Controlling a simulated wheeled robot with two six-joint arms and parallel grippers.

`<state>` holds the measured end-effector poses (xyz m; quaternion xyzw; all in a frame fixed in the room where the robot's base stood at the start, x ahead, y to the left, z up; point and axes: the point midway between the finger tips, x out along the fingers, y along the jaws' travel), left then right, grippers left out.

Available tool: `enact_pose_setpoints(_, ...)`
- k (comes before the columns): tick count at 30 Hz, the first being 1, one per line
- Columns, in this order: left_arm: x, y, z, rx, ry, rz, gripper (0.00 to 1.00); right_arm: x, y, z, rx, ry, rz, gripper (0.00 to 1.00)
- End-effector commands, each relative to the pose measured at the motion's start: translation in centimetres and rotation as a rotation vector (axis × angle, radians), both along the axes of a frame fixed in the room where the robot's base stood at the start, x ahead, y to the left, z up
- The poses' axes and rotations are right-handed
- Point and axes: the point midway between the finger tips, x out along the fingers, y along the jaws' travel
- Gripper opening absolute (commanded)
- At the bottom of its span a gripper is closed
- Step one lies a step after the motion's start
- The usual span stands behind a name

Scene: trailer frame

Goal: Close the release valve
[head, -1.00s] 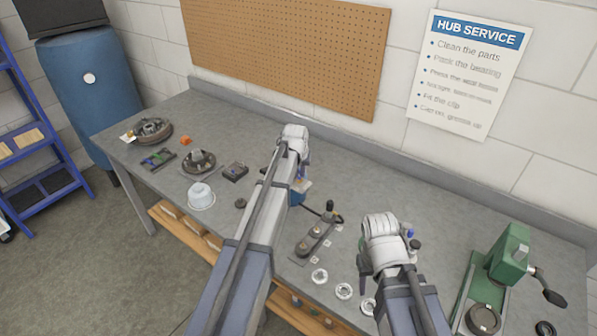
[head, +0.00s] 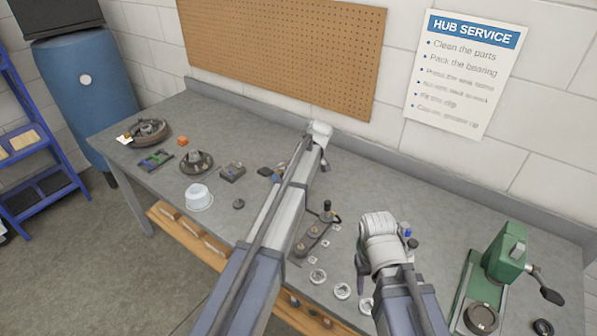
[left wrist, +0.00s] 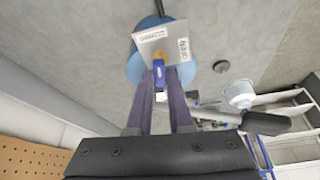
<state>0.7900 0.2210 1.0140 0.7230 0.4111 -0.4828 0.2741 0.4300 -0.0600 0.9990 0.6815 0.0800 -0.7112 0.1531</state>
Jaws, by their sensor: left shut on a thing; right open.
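In the left wrist view, the two fingers of my left gripper (left wrist: 160,76) are shut on a small blue and yellow handle (left wrist: 159,60), which I take for the release valve. It stands in front of a pale plate (left wrist: 158,40) with small labels, too small to read. A round blue body (left wrist: 135,68) shows behind the plate. In the head view, my left arm hides the valve and most of that gripper. My right gripper (head: 362,278) is open, at the lower right over the bench, apart from the valve and partly hidden by its own wrist.
The grey bench (head: 400,185) has free room behind the arms. A green press (head: 507,255) stands at the right. Several pale rings (head: 342,291) lie near the front edge. A white tub (head: 198,197) and a dark hub (head: 196,163) stand at the left.

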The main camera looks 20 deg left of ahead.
Motion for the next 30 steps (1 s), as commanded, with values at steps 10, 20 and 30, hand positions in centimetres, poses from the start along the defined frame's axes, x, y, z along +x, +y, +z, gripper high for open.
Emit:
enact_pose_setpoints(10, 0.20, -0.13, -0.01, -0.001, 0.000, 0.152, 0.00, 0.00, 0.00, 0.00, 0.000, 0.000, 0.000, 0.50)
enact_pose_setpoints(20, 0.16, -0.14, -0.02, -0.002, 0.000, 0.189, 0.00, 0.00, 0.00, 0.00, 0.000, 0.000, 0.000, 0.50)
enact_pose_setpoints(30, 0.14, -0.15, -0.02, -0.002, 0.000, 0.189, 0.23, 0.00, 0.00, -0.01, 0.000, 0.000, 0.000, 0.50)
